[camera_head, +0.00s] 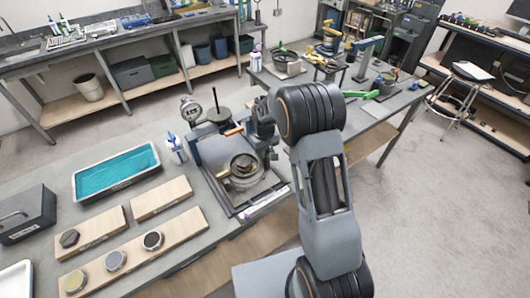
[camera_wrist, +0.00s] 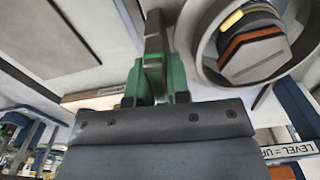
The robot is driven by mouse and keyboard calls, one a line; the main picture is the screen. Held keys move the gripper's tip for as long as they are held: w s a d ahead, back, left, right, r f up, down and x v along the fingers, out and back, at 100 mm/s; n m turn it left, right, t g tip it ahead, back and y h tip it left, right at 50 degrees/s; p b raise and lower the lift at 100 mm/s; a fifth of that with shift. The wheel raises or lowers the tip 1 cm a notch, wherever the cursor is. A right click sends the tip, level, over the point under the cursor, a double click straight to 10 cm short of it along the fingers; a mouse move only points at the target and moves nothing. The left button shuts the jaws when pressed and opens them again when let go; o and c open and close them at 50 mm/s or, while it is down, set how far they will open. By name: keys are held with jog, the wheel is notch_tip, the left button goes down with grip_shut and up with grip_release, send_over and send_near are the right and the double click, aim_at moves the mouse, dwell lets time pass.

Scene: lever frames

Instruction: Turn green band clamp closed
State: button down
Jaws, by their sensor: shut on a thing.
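My gripper (camera_wrist: 155,92) shows from behind in the wrist view, its dark fingers close on a green part that I take for the handle of the green band clamp (camera_wrist: 176,74). A dark grey bar (camera_wrist: 154,30) stands up from between the green sides. In the head view my arm reaches over the near bench, and my fingertips and the handle are hidden behind it. A round grey cup (camera_wrist: 205,58) sits just right of the handle. The same round fixture (camera_head: 243,172) shows in the head view.
A dial gauge (camera_head: 190,108) and a white bottle (camera_head: 177,148) stand left of the fixture. A teal tray (camera_head: 116,172) and wooden boards with pucks (camera_head: 133,250) lie farther left. A second bench (camera_head: 392,104) behind carries other clamps. A "LEVEL = UP" label (camera_wrist: 290,150) is at right.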

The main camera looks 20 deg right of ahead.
jog(key=m+b, duration=0.2)
jog(key=m, duration=0.2)
jog(key=shift+f, duration=0.1)
jog(key=m+b, duration=0.2)
jog(key=m, duration=0.2)
jog(key=shift+a+m, duration=0.1)
jog(key=shift+m, duration=0.3)
jog(key=m+b, duration=0.1)
jog(key=m, duration=0.3)
jog(key=shift+w, duration=0.1)
jog(key=shift+m+b, duration=0.6)
jog(key=shift+m, duration=1.4)
jog(key=c, duration=1.1)
grip_release()
jog(key=shift+r, duration=0.2)
notch_tip(320, 180, up, 14)
jog(key=shift+f+b, duration=0.15)
jog(key=shift+b, duration=0.35)
